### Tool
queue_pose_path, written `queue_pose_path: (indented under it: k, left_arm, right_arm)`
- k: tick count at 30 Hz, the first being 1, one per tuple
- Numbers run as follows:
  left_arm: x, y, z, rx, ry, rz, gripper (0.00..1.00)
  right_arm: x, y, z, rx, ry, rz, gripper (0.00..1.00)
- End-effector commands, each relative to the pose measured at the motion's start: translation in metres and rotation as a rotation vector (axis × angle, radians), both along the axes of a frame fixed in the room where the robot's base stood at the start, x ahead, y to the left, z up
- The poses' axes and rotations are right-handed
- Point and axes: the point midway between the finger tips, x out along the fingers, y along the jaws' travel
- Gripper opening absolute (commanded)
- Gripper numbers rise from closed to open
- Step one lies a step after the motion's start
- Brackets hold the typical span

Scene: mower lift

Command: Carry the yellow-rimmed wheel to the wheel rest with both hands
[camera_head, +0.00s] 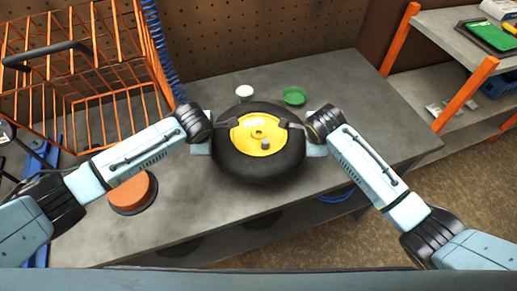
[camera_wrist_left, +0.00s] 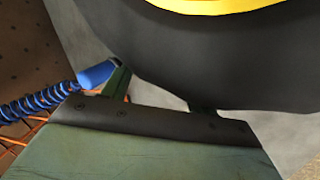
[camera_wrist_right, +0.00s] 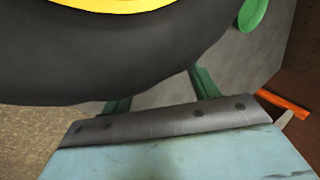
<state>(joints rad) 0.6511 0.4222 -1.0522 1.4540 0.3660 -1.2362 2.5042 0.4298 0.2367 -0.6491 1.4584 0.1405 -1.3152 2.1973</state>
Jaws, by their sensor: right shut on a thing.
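The wheel (camera_head: 261,170) has a black tyre and a yellow rim (camera_head: 262,138). It is over the middle of the grey bench, in front of me, face up; I cannot tell if it touches the bench. My left gripper (camera_head: 225,125) holds the wheel's left side, and my right gripper (camera_head: 292,124) holds its right side. The tyre also fills the upper part of the left wrist view (camera_wrist_left: 200,60) and the right wrist view (camera_wrist_right: 90,60). It partly hides the fingers in both. I cannot tell which thing is the wheel rest.
The grey bench (camera_head: 330,90) holds an orange disc (camera_head: 134,192) at front left, and a white cup (camera_head: 244,92) and green dish (camera_head: 294,96) behind the wheel. An orange wire cart (camera_head: 85,70) stands at left, orange-posted shelves (camera_head: 450,105) at right.

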Motion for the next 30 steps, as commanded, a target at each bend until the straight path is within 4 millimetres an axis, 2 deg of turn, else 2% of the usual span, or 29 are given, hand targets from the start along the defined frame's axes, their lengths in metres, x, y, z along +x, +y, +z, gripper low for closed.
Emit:
queue_pose_path:
  k: [1, 6, 11, 22, 27, 30]
  left_arm:
    - [-0.006, -0.029, 0.0, -0.05, -0.003, -0.042, 0.55]
    - [-0.007, -0.028, -0.005, -0.049, 0.001, -0.043, 0.55]
    - [-0.007, -0.022, -0.004, -0.047, 0.0, -0.043, 0.55]
    - [-0.005, 0.008, -0.002, -0.044, -0.003, -0.037, 0.55]
    - [-0.004, 0.015, -0.002, -0.041, -0.003, -0.032, 0.76]
    - [-0.004, 0.016, -0.002, -0.04, -0.002, -0.03, 0.76]
  right_arm:
    - [0.001, 0.026, 0.005, 0.055, -0.02, 0.025, 0.55]
    - [0.0, 0.025, 0.001, 0.054, -0.016, 0.024, 0.55]
    - [0.0, 0.019, 0.001, 0.052, -0.017, 0.023, 0.55]
    - [0.0, -0.011, 0.001, 0.047, -0.015, 0.022, 0.55]
    - [-0.001, -0.018, 0.0, 0.043, -0.011, 0.02, 0.55]
    - [-0.001, -0.019, -0.001, 0.041, -0.01, 0.019, 0.55]
